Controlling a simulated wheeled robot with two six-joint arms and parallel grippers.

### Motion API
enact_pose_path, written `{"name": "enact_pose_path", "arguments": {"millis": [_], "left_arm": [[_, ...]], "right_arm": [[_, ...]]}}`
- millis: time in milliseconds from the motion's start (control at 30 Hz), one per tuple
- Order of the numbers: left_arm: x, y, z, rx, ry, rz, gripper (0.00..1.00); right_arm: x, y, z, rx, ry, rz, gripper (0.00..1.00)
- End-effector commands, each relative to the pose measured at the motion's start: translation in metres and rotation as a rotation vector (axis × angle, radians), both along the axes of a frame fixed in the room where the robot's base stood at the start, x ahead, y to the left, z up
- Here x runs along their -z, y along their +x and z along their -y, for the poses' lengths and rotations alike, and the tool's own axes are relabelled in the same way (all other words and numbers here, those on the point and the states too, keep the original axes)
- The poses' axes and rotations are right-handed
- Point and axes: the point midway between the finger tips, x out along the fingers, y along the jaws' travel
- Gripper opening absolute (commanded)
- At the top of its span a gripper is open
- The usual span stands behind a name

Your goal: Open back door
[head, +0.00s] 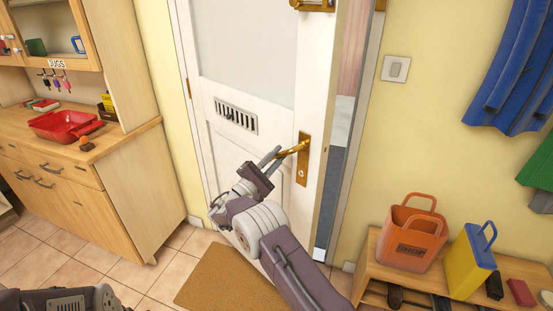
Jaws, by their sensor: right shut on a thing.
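The white back door (245,75) has a glazed upper part, a slotted vent and a brass lever handle (294,150) on a brass plate. The door stands ajar, with a gap at its right edge through which grey and pinkish surfaces outside show. My right gripper (276,156) is shut on the lever handle near its left end. The fingers partly hide the end of the lever. Part of my left arm shows at the bottom left corner, but its gripper is out of the picture.
A brown doormat (232,281) lies before the door. A wooden cabinet (75,185) with a red tray (65,124) stands left. At right, a low shelf holds an orange bag (412,240) and a yellow bag (467,262). A light switch (396,69) is on the wall.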

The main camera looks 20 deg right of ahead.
Motion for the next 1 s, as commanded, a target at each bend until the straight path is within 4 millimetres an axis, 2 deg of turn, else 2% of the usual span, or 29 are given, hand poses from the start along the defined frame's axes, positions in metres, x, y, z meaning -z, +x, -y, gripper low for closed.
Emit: {"name": "enact_pose_path", "arguments": {"millis": [300,333,400,700,1000], "left_arm": [[0.0,0.0,0.0,0.0,0.0,0.0,0.0],[0.0,0.0,0.0,0.0,0.0,0.0,0.0],[0.0,0.0,0.0,0.0,0.0,0.0,0.0],[0.001,0.0,0.0,0.0,0.0,0.0,0.0],[0.004,0.0,0.0,0.0,0.0,0.0,0.0]], "right_arm": [[0.002,-0.001,0.002,0.004,0.004,-0.001,0.0],[0.002,-0.001,0.002,0.005,0.005,-0.001,0.22],[0.002,-0.001,0.002,0.005,0.005,-0.001,0.38],[0.004,-0.002,-0.004,0.001,0.004,-0.002,0.38],[0.028,-0.027,-0.056,-0.001,0.002,-0.003,0.38]]}}
